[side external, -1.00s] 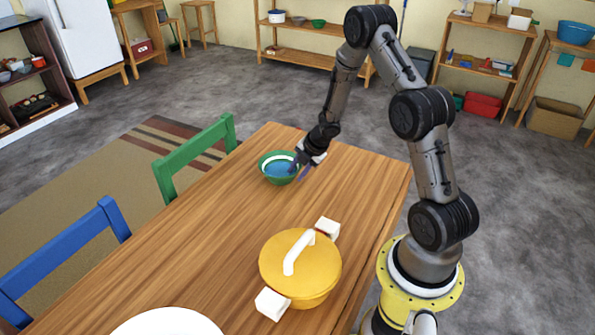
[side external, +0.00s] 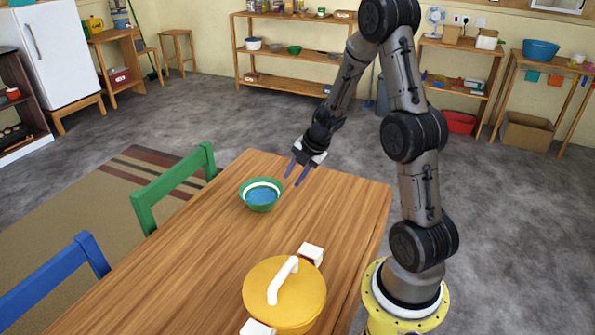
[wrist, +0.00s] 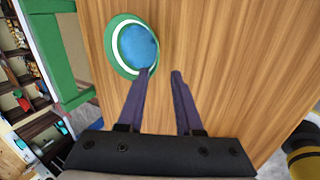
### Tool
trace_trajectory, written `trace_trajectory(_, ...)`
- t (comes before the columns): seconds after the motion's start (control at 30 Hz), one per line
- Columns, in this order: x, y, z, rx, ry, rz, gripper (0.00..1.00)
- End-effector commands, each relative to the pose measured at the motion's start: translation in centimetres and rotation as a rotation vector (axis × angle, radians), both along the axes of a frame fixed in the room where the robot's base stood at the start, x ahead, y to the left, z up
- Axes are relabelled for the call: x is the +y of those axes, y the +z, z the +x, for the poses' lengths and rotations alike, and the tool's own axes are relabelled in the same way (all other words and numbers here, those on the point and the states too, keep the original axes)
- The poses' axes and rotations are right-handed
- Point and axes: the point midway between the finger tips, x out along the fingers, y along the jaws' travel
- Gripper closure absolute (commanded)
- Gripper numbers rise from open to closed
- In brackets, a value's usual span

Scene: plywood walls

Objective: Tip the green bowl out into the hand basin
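The green bowl (side external: 262,197) stands upright on the wooden table (side external: 210,262), with something blue inside and a white band below its rim. It also shows in the wrist view (wrist: 118,62). My gripper (side external: 297,177) is above the table, behind and to the right of the bowl in the side view. Its two purple fingers are spread apart with nothing between them. In the wrist view the left fingertip overlaps the bowl's lower edge, but the side view shows the gripper apart from it. I cannot make out a hand basin for certain; a blue basin (side external: 541,50) sits on a stand at the back right.
A yellow pot (side external: 262,296) with a lid and white handles stands near the table's front. A green chair (side external: 175,186) and a blue chair (side external: 55,278) are along the left side. Shelves line the back wall. The table around the bowl is clear.

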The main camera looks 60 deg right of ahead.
Motion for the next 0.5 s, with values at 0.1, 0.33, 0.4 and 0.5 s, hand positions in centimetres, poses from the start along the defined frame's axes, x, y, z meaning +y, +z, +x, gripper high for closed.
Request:
trace_trajectory(0.1, 0.0, 1.1, -0.5, -0.002, -0.001, -0.002, 0.66)
trace_trajectory(0.33, 0.0, 2.4, -0.6, -0.013, -0.016, -0.012, 0.66)
trace_trajectory(0.4, 0.0, 3.8, 0.0, -0.048, -0.061, -0.033, 0.66)
trace_trajectory(0.5, 0.2, 7.3, 1.2, -0.138, -0.184, -0.076, 0.66)
